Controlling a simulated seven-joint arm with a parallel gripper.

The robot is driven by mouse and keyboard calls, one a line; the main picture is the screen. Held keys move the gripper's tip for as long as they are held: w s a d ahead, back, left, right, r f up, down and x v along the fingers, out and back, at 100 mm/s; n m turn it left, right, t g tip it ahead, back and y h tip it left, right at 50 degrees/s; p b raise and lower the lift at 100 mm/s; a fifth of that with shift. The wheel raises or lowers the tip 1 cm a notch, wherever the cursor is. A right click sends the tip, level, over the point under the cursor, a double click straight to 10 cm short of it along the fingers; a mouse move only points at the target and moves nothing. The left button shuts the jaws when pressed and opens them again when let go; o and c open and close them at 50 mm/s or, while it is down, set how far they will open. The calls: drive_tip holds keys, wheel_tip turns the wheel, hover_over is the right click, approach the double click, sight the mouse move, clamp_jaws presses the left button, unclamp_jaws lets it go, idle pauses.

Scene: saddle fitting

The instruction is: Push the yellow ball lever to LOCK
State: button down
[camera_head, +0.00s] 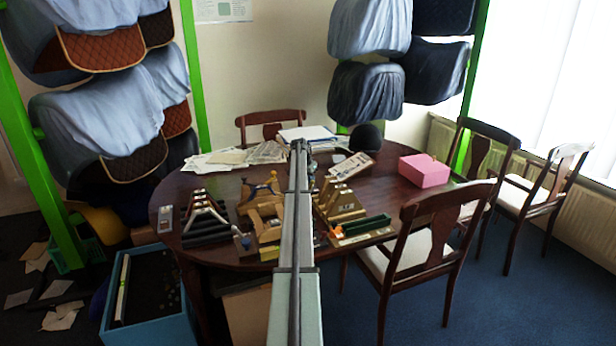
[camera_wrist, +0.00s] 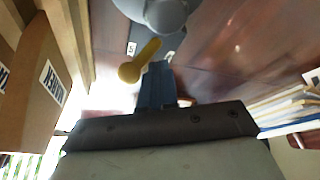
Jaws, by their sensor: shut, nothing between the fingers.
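The yellow ball lever (camera_wrist: 130,72) shows in the wrist view, its ball toward the lower left and its yellow stem running up to a grey rounded body (camera_wrist: 160,12). My gripper (camera_wrist: 158,70) is shut and empty, its dark blue fingers just right of the ball and stem. I cannot tell whether they touch. A small white label (camera_wrist: 131,48) lies beside the stem; the word LOCK is not readable. In the head view my arm covers the middle of the table and I cannot make out the lever.
Brown labelled boards (camera_wrist: 40,80) stand close on the left in the wrist view. Papers (camera_wrist: 300,105) lie at right. The round table (camera_head: 180,185) also holds wooden fixtures (camera_head: 262,205), a pink box (camera_head: 423,170) and a dark rounded object (camera_head: 366,137).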

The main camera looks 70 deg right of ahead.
drive_tip(key=shift+w+r, duration=0.2)
drive_tip(key=shift+r, duration=0.1)
drive_tip(key=shift+w+d+r, duration=0.15)
drive_tip(key=shift+w+d, duration=0.2)
drive_tip(key=shift+w, duration=0.2)
drive_tip(key=shift+r, duration=0.1)
wheel_tip(320, 180, up, 7)
idle(0.6)
idle(0.5)
